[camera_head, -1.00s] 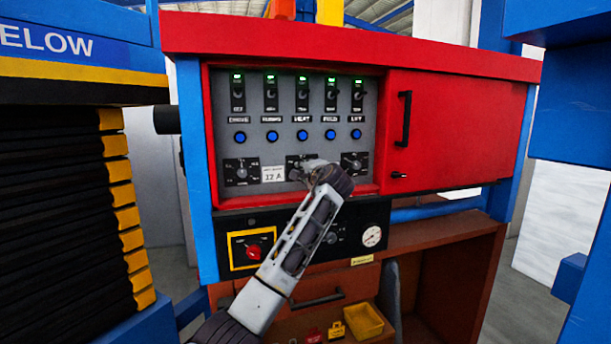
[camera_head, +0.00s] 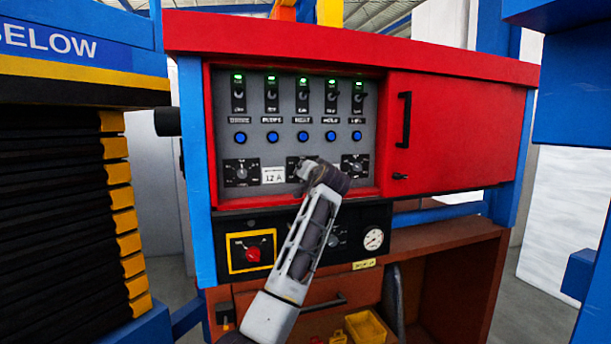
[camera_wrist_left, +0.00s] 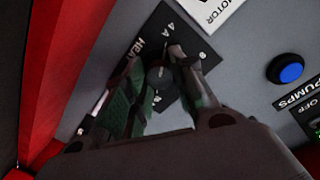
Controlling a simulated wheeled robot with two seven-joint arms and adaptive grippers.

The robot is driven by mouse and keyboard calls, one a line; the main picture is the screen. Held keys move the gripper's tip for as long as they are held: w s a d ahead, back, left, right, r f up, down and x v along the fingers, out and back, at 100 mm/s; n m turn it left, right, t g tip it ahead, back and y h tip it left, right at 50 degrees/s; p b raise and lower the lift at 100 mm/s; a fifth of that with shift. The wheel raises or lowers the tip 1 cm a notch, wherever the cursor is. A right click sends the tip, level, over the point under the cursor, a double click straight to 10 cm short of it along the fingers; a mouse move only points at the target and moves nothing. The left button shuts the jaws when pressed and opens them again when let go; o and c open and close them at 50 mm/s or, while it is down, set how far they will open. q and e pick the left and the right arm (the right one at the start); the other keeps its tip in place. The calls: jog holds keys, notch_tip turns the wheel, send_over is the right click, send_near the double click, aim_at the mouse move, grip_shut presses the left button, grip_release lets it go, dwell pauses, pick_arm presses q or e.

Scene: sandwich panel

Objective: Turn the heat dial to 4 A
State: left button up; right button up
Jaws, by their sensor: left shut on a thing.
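The heat dial (camera_wrist_left: 158,77) is a round dark knob on a black plate printed HEAT, with 4 A at one corner, in the left wrist view. In the head view its plate (camera_head: 292,170) is the middle one of the lower row, mostly covered by my gripper. My left gripper (camera_wrist_left: 160,82) has its two fingers on either side of the knob and is shut on it. In the head view, my left gripper (camera_head: 306,170) is against the panel. The dial's pointer setting cannot be read. My right gripper is not in view.
Another dial (camera_head: 241,172) and a white 12 A display (camera_head: 274,175) lie left of it; a third dial (camera_head: 355,167) lies right. Blue buttons (camera_head: 302,135) and lit switches (camera_head: 302,95) are above. A red knob (camera_head: 253,254) is below.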

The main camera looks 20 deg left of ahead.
pick_arm(q)
jog(key=shift+f, duration=0.25)
jog(key=o, duration=0.7)
jog(key=shift+c, duration=0.2)
jog(key=o, duration=0.4)
jog(key=shift+r, duration=0.2)
jog(key=v, duration=1.2)
jog(key=shift+f, duration=0.1)
